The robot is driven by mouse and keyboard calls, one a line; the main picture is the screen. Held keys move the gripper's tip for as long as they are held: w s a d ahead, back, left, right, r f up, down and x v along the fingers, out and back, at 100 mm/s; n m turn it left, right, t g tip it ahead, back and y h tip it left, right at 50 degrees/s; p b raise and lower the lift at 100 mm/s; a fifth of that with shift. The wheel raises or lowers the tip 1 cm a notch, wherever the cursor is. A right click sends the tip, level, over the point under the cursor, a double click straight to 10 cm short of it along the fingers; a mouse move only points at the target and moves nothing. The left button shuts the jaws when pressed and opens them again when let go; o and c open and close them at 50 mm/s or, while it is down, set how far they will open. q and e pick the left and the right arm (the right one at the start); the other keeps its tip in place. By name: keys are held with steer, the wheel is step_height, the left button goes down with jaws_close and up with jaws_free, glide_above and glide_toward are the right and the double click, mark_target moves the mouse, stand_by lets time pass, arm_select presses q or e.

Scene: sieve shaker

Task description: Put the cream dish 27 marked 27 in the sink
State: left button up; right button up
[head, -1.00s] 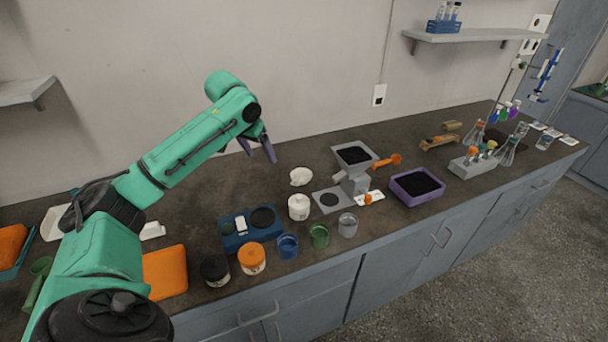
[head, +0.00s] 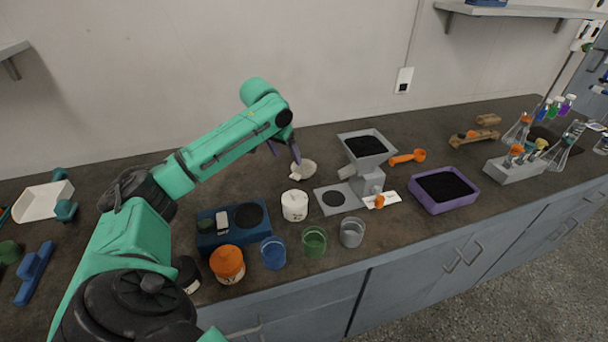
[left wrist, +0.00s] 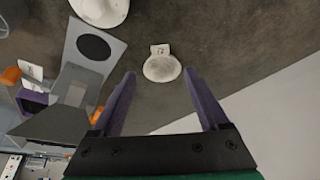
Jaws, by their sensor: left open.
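A small cream dish (head: 307,167) with a pale tag at its near left edge lies on the dark worktop behind the white jar. It also shows in the left wrist view (left wrist: 162,69), where its tag's marking is too small to read. My left gripper (head: 286,157) is open and empty, fingers pointing down, just above and to the left of the dish in the head view. In the left wrist view the dish appears between the two purple fingertips, apart from both. My right gripper is not in view. No sink can be made out.
A white jar (head: 295,206) stands in front of the dish. A grey hopper (head: 367,145) on a plate stands to its right, beside an orange scoop (head: 408,157). A blue scale (head: 217,236) and several cups stand nearer. The worktop behind the dish is clear up to the wall.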

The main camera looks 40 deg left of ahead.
mark_target(296, 175)
arm_select(q)
steer(key=p+x, duration=0.2)
steer(key=x, duration=0.9)
steer(key=shift+f, duration=0.2)
steer(key=shift+r, duration=0.1)
jaws_close()
